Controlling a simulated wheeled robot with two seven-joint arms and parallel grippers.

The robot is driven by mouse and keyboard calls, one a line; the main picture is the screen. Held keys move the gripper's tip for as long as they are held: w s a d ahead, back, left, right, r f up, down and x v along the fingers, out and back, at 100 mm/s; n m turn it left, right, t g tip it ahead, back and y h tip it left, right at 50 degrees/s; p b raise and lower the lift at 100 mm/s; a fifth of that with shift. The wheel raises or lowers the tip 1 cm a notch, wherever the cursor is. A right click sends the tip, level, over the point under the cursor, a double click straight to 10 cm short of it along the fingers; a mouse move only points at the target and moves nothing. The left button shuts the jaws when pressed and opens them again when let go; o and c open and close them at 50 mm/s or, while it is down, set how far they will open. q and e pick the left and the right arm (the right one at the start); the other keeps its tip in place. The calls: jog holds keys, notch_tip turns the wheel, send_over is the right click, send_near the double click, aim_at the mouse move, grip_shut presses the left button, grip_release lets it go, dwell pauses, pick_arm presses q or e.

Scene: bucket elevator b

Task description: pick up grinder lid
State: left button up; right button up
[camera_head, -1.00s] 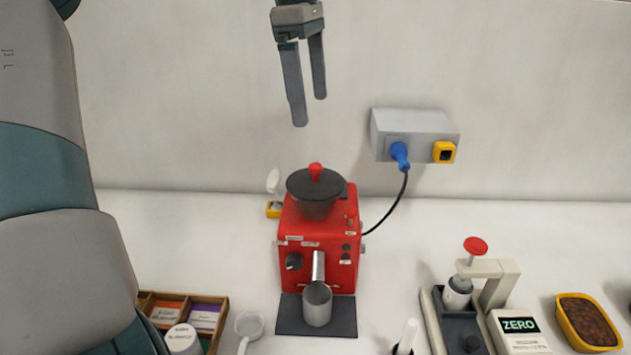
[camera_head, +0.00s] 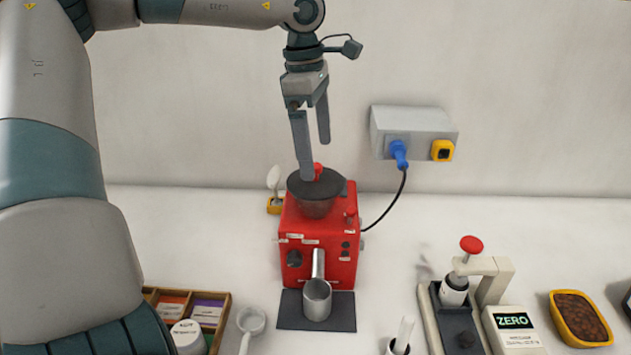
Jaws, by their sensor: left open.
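The red grinder (camera_head: 322,240) stands on the counter in the middle of the head view. Its dark round lid (camera_head: 325,187) sits on top of the hopper, with a small red knob (camera_head: 318,170) at its centre. My left gripper (camera_head: 315,162) points down from above with its fingers apart. One fingertip is at the knob's left in the picture, and the other ends higher, behind and to the right. The near finger partly covers the lid and knob; I cannot tell whether it touches them. My right gripper does not show.
A grey socket box (camera_head: 414,122) with a blue plug (camera_head: 398,152) is on the wall to the right. A metal cup (camera_head: 317,299) stands at the grinder's front. A tamping stand (camera_head: 440,318), a scale (camera_head: 513,331) and a bean tray (camera_head: 580,319) are on the right.

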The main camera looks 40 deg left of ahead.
aim_at(316, 165)
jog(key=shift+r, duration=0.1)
pick_arm(q)
jog(key=shift+f+p, duration=0.2)
jog(key=shift+p, duration=0.1)
jog(key=f+p, duration=0.1)
jog(key=f, duration=0.1)
jog(key=f+p, duration=0.1)
jog(key=f, duration=0.1)
jog(key=shift+a, duration=0.2)
jog(key=shift+f, duration=0.25)
jog(key=shift+d+f, duration=0.1)
jog(key=shift+f, duration=0.05)
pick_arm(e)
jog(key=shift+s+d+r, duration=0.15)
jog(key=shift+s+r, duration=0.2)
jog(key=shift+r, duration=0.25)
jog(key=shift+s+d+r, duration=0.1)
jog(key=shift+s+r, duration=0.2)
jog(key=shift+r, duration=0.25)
pick_arm(q)
jog(key=c, duration=0.8)
